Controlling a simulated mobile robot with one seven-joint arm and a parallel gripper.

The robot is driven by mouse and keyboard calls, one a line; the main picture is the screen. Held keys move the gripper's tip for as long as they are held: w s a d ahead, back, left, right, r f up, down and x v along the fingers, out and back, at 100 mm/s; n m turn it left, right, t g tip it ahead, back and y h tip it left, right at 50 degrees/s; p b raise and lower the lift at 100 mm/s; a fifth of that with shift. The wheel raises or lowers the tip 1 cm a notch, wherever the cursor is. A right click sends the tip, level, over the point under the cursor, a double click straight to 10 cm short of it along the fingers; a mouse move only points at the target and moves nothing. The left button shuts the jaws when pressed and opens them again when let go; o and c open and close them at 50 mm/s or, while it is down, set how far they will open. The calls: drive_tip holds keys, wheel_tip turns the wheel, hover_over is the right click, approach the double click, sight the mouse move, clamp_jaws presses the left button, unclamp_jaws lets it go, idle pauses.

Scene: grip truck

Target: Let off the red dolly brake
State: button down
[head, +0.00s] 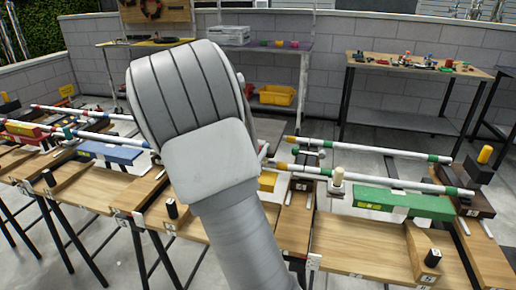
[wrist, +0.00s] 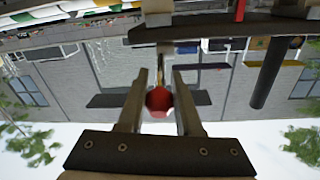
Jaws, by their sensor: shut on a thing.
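In the wrist view, a red round knob (wrist: 159,99) sits between the two fingers of my gripper (wrist: 161,80). The fingers are shut on it, one on each side. A thin tan stem shows just above the knob in that view. In the head view my own arm covers the middle of the scene and hides my gripper and the knob. I cannot see there what the knob is fixed to.
Wooden benches carry a green block (head: 403,204), a blue block (head: 110,152) and a red block (head: 28,131) beside long striped rails. A pale knobbed peg (head: 338,184) and a black cylinder (head: 433,258) stand at right. A table (head: 410,62) with small parts stands behind.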

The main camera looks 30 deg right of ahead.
sight(260, 145)
drive_tip(key=shift+r, duration=0.1)
